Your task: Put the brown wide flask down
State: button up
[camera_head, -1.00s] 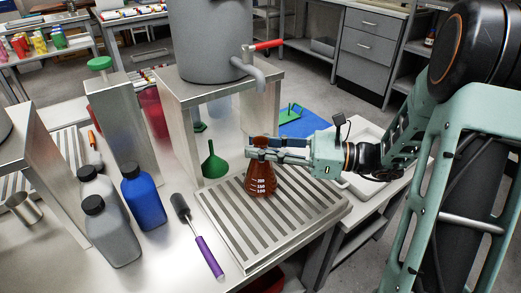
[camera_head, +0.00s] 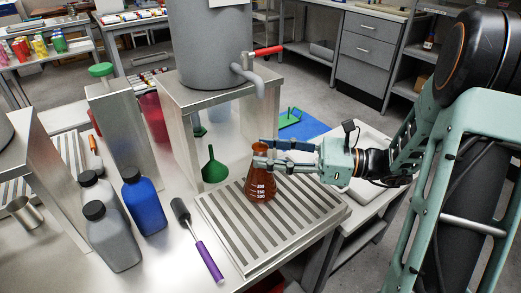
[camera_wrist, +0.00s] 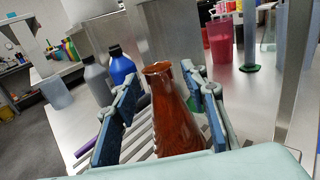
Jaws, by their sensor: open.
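My gripper (camera_head: 268,152) reaches in from the right at the flask's neck. In the wrist view the flask (camera_wrist: 172,115) stands between the two blue fingers of my gripper (camera_wrist: 160,100). The fingers are spread, with a gap showing on the left side of the neck. The flask's base is hidden behind my gripper body in the wrist view.
A green funnel (camera_head: 214,168) stands close behind the flask on the left. A metal stand (camera_head: 178,125) carries a grey tank with a tap (camera_head: 247,73) above. The tray's right part is clear.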

jog(key=s+d+p, duration=0.2)
jog(key=d, duration=0.7)
jog(key=shift+d, duration=0.4)
